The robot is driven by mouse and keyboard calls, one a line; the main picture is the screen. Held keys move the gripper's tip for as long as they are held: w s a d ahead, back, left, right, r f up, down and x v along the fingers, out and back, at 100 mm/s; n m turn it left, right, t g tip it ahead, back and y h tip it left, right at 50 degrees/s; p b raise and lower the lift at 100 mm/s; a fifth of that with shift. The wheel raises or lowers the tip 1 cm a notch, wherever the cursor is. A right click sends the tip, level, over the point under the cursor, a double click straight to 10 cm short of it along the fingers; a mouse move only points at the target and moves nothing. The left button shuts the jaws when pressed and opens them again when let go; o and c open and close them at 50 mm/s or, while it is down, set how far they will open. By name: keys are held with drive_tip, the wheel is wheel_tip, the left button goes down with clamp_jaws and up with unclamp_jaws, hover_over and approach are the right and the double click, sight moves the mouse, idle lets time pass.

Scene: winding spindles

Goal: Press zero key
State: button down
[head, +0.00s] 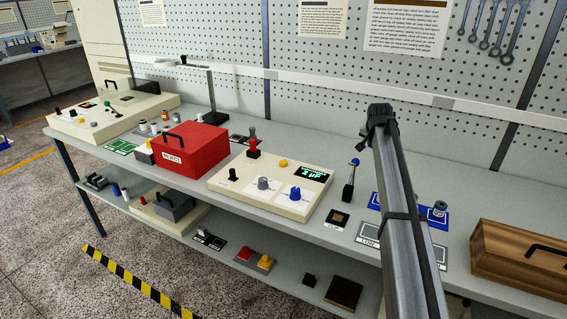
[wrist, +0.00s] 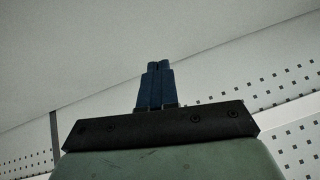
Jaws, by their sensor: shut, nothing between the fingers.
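A cream instrument (head: 225,183) with a green-lit display (head: 311,173) stands on the bench near the middle of the head view. No key marking is legible, so I cannot tell which is the zero key. My gripper (wrist: 158,66) shows in the wrist view with its blue fingers together and empty, against plain wall or ceiling. My arm rises at the right of the head view, apart from the instrument.
A red lidded box (head: 190,152) stands left of the instrument. A post with a blue ball (head: 354,162), a blue mat (head: 381,206) and a wooden box (head: 520,262) lie to its right. The pegboard wall (head: 330,75) closes the back.

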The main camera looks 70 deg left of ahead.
drive_tip(key=s+a+r+n+t+h, duration=0.1)
drive_tip(key=s+a+n, duration=0.15)
drive_tip(key=s, duration=0.55)
drive_tip(key=s+a+r+n+t, duration=0.1)
drive_tip(key=s+a, duration=0.3)
drive_tip(key=s, duration=0.4)
wheel_tip(320, 180, up, 3)
drive_tip(key=n+t+h, duration=0.1)
drive_tip(key=n+t, duration=0.1)
drive_tip(key=n, duration=0.2)
hover_over(281, 162)
drive_tip(key=shift+s+d+f+m, duration=0.1)
drive_tip(key=shift+d+m, duration=0.05)
drive_tip(key=shift+m, duration=0.1)
drive_tip(key=shift+f, duration=0.15)
drive_tip(key=shift+f, duration=4.3)
drive_tip(key=shift+f, duration=0.1)
drive_tip(key=shift+f, duration=0.3)
